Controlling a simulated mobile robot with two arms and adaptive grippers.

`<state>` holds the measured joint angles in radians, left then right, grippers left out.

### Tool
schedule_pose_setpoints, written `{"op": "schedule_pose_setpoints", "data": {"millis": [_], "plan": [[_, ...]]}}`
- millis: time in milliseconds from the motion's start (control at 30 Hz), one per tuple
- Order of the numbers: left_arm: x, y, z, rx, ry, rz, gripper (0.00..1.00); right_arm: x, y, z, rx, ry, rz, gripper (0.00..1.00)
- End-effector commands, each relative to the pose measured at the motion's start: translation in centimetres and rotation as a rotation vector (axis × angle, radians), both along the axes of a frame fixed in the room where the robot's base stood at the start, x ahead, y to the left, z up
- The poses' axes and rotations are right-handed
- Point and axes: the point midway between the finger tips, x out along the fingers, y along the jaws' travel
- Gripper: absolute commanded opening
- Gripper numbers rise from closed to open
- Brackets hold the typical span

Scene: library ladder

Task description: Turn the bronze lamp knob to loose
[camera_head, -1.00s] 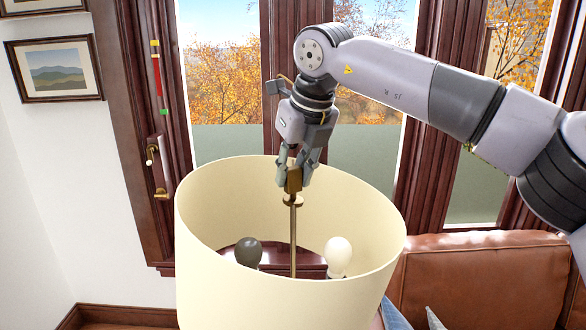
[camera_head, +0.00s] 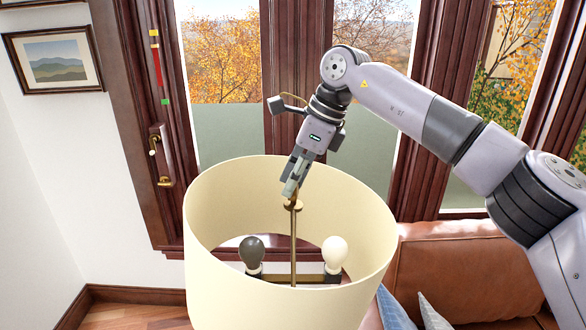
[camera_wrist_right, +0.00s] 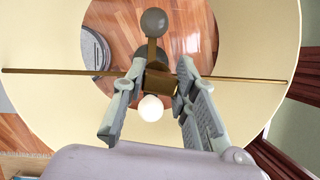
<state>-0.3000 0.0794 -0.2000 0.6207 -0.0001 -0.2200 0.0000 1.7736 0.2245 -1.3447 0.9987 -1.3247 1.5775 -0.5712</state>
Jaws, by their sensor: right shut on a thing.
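The bronze lamp knob (camera_wrist_right: 161,83) sits at the top of the lamp's thin central rod, inside the cream lampshade (camera_head: 225,200). My right gripper (camera_wrist_right: 160,72) is shut on the knob, one finger on each side of it in the right wrist view. In the head view the right gripper (camera_head: 293,188) points down over the shade's opening, and its fingers hide most of the knob. A brass disc (camera_head: 293,205) shows just below the fingertips. My left gripper is not in view.
Inside the shade are a dark bulb (camera_head: 252,251) and a white bulb (camera_head: 335,251). A brown leather sofa (camera_head: 460,270) with cushions stands to the right. Windows (camera_head: 225,130) are behind, and a framed picture (camera_head: 54,60) hangs at the left.

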Motion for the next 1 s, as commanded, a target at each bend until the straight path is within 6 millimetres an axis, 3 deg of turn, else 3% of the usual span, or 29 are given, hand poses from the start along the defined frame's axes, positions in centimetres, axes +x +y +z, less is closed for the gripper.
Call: {"op": "schedule_pose_setpoints", "data": {"millis": [333,867,900,1000], "plan": [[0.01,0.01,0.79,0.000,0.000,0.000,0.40,0.05,-0.04,0.11,0.000,-0.002,0.136,0.00],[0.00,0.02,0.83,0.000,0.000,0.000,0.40,0.07,-0.05,0.07,0.001,-0.004,0.160,0.00],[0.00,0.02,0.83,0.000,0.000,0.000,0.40,0.07,-0.06,0.08,0.001,-0.004,0.160,0.28],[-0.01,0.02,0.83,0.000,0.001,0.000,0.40,0.06,-0.05,0.07,0.000,-0.003,0.159,0.34]]}}
